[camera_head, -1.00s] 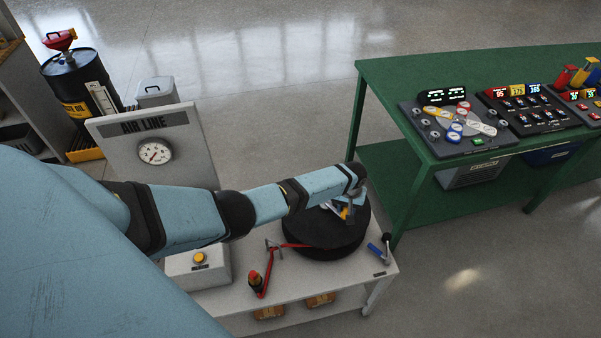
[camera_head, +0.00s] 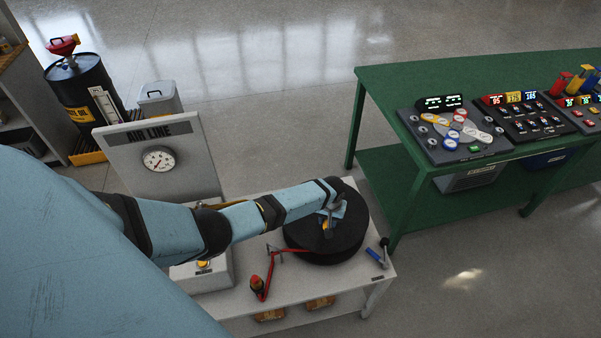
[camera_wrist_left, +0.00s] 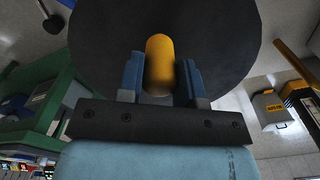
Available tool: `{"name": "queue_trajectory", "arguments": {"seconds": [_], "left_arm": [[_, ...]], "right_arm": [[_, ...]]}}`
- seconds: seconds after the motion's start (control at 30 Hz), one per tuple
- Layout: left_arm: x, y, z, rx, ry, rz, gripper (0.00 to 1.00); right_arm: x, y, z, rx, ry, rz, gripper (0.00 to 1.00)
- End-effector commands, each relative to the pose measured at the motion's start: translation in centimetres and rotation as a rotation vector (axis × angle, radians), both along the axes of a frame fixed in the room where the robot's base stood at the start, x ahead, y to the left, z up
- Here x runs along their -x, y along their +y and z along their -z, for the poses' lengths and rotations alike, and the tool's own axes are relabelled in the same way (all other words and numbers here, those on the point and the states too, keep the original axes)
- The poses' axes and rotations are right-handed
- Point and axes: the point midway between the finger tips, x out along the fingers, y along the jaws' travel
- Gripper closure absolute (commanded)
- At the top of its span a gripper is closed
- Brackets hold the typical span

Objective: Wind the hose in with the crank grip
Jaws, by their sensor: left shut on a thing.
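The black hose reel (camera_head: 345,240) is a thick round drum lying flat on the white cart. The yellow crank grip (camera_wrist_left: 160,62) stands up from the reel face in the left wrist view. In the head view the grip (camera_head: 325,226) is a small yellow spot on top of the reel, partly covered. My left gripper (camera_head: 330,222) is over the reel and shut on the crank grip. Its two blue fingers (camera_wrist_left: 163,75) lie on either side of the grip. The red hose (camera_head: 285,251) leads from the reel's left side across the cart top. My right gripper is not in view.
The white cart (camera_head: 350,279) carries an AIR LINE panel (camera_head: 150,139) with a gauge. A blue-handled fitting (camera_head: 375,257) is at the cart's right edge. A green bench (camera_head: 385,85) with control panels stands to the right. A black drum (camera_head: 80,90) stands back left.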

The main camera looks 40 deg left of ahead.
Motion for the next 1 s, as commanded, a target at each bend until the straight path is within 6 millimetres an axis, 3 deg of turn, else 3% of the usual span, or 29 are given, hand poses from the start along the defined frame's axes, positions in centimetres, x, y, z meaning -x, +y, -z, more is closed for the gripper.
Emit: {"name": "queue_trajectory", "arguments": {"seconds": [0.27, 0.6, 1.0], "left_arm": [[-0.2, 0.3, -0.1, -0.002, -0.005, -0.001, 0.8], [0.9, 3.3, -0.3, -0.003, -0.008, -0.002, 0.8], [1.1, 3.9, -0.2, -0.001, -0.008, -0.001, 0.8]], "right_arm": [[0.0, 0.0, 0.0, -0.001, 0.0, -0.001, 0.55], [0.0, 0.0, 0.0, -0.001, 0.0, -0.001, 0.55], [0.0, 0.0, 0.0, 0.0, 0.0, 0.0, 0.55]]}}
